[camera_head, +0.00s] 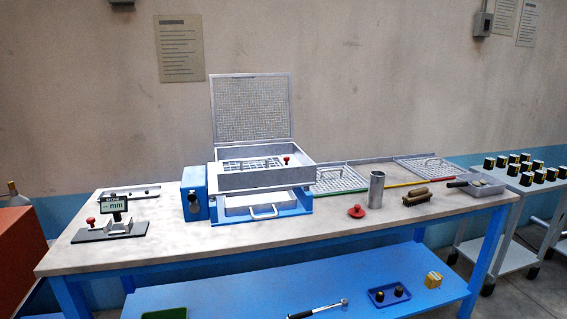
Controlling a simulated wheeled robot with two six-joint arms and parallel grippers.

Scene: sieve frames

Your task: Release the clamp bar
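A grey rectangular sieve box (268,180) sits on a blue machine base (284,213) at the middle of the table. A red knob (286,160) shows at the box's right top, by the far rim. It may belong to the clamp bar; at this size I cannot make out the bar itself or whether it is fastened. A light grid (250,164) lies inside the box. A mesh frame (252,108) stands upright behind it. Neither of my grippers is in view.
A gauge stand (115,207) is at the table's left. A red-handled disc (356,211), metal cylinder (376,187), brush (416,197) and grey tray (488,186) are to the right. Flat mesh frames (340,181) lie behind. The front table strip (260,241) is clear.

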